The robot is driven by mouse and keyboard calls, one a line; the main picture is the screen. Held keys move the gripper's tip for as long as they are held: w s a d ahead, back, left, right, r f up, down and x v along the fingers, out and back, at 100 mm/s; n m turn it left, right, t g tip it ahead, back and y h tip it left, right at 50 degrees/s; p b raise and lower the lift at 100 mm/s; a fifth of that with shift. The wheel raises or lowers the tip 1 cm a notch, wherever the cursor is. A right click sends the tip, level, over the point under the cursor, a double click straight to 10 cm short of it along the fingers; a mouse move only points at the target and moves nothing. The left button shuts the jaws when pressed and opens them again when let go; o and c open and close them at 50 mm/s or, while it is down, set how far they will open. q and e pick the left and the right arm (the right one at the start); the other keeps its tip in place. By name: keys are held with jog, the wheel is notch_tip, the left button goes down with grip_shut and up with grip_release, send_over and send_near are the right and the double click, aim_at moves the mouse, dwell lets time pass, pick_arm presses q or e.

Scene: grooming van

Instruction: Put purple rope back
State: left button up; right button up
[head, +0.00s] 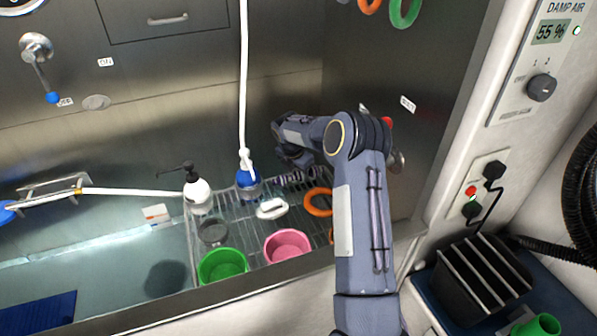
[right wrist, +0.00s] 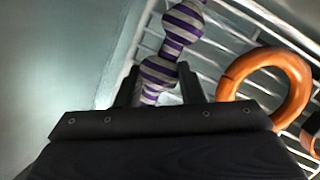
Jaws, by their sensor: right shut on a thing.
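The purple rope, a knotted toy with purple and grey stripes, lies between the fingers of my right gripper in the right wrist view (right wrist: 183,22). My right gripper (right wrist: 160,84) is shut on it near one end, and the rope runs on away from the fingers over a wire rack. In the head view the right gripper (head: 296,163) is low over the back right of the rack, and a striped part of the rope (head: 292,179) shows just below it. My arm hides some of that corner. My left gripper is not in view.
The wire rack (head: 236,236) holds a pump bottle (head: 198,190), a green bowl (head: 222,265), a pink bowl (head: 288,246), a white brush-like item (head: 271,208) and an orange ring (head: 318,202). Orange and green rings (head: 405,12) hang on the right wall. The tub is open at left.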

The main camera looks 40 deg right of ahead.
jog(key=shift+f, duration=0.15)
jog(key=o, duration=1)
jog(key=shift+o, duration=0.2)
jog(key=v, duration=1.2)
